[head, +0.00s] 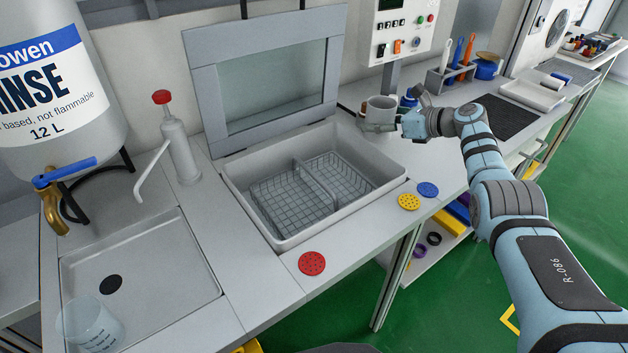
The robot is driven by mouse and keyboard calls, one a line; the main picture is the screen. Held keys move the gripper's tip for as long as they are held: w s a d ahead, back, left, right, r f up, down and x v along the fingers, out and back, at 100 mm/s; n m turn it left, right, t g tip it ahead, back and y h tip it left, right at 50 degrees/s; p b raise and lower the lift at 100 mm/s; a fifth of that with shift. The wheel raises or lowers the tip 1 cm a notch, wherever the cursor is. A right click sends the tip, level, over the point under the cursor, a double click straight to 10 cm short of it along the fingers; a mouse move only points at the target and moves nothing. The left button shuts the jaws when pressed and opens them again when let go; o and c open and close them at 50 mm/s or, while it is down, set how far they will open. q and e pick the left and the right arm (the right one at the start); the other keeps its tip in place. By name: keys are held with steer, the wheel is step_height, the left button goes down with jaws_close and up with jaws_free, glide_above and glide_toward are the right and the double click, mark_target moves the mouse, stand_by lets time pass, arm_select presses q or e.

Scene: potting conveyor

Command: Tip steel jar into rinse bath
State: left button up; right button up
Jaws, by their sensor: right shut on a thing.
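The steel jar (381,107) is a small grey cylinder at the back of the counter, to the right of the rinse bath. My right gripper (397,122) is shut on it from the right side. The jar looks upright; whether its base touches the counter I cannot tell. The rinse bath (385,190) is a grey rectangular basin with its windowed lid (272,75) raised behind it. Wire baskets (292,208) sit inside on both sides of a divider. My left gripper is not in view.
A red-topped pump bottle (178,145) stands left of the bath. A drain tray (165,268) with a clear beaker (92,325) is at the left front. Red (311,263), yellow (409,202) and blue (428,189) discs lie along the front. A blue-capped bottle (408,100) stands behind the gripper.

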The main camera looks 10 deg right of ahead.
arm_select(q)
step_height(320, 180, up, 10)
steer(key=p, duration=1.1)
arm_select(e)
steer(key=s+a+f+n+h, duration=0.2)
steer(key=a+f+n, duration=0.3)
steer(key=a, duration=0.6)
steer(key=shift+f+n+t, duration=0.15)
steer(key=shift+n+t, duration=0.25)
steer(key=shift+n, duration=0.9)
arm_select(q)
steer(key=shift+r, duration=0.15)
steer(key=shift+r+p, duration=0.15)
steer(key=shift+p, duration=0.15)
arm_select(e)
steer(key=shift+r+n+t+h, duration=0.6)
steer(key=shift+r+n+h, duration=0.15)
steer(key=shift+n, duration=0.25)
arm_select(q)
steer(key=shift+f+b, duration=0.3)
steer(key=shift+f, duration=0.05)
arm_select(e)
steer(key=shift+a+r+n+t+h, duration=0.1)
steer(key=shift+r+n+t+h, duration=0.35)
steer(key=shift+r+n, duration=0.3)
steer(key=shift+s+a+r+n+t, duration=0.4)
steer(key=shift+a+n, duration=0.2)
steer(key=shift+n, duration=0.15)
